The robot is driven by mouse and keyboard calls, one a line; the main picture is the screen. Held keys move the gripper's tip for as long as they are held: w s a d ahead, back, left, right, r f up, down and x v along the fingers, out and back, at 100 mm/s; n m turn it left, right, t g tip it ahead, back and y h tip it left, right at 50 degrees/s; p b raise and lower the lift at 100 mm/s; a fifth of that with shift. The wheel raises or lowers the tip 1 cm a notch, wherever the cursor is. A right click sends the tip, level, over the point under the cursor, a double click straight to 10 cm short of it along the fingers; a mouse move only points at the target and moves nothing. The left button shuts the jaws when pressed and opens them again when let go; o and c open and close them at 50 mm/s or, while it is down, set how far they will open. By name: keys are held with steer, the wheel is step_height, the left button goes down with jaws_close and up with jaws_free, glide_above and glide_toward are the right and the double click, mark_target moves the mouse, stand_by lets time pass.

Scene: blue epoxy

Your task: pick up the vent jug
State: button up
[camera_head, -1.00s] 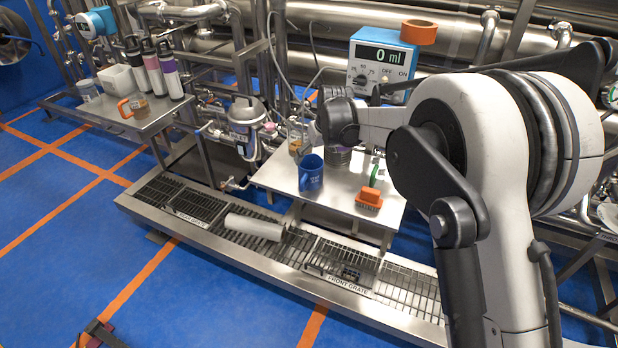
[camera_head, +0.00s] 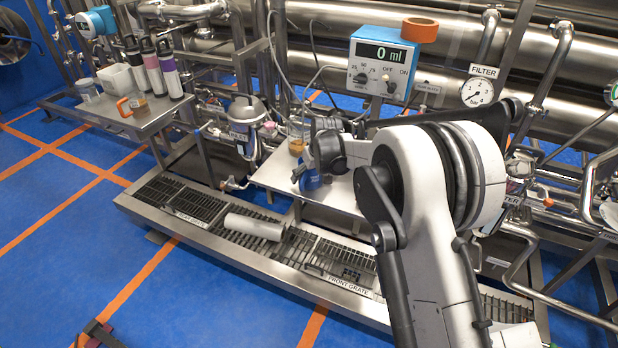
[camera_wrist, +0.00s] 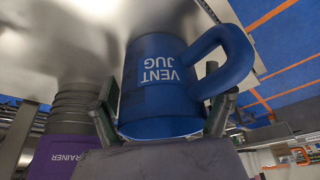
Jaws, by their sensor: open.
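The vent jug is a blue mug (camera_wrist: 158,85) with white "VENT JUG" lettering and a loop handle, shown upside down in the wrist view. In the head view the jug (camera_head: 310,184) stands on the steel table, mostly hidden by my gripper. My gripper (camera_wrist: 160,100) is open, with one finger on each side of the jug. The right finger is close beside the handle, partly behind it. I cannot tell whether either finger touches the jug.
A purple-and-grey strainer (camera_wrist: 65,140) stands close beside the jug. A glass vessel with orange contents (camera_head: 297,135) is behind it on the steel table (camera_head: 270,178). A blue dosing box (camera_head: 382,62) reads 0 ml. A pale cylinder (camera_head: 254,226) lies on the floor grate.

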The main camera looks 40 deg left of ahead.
steer(key=c, duration=1.2)
steer(key=shift+o, duration=0.2)
steer(key=shift+r, duration=0.2)
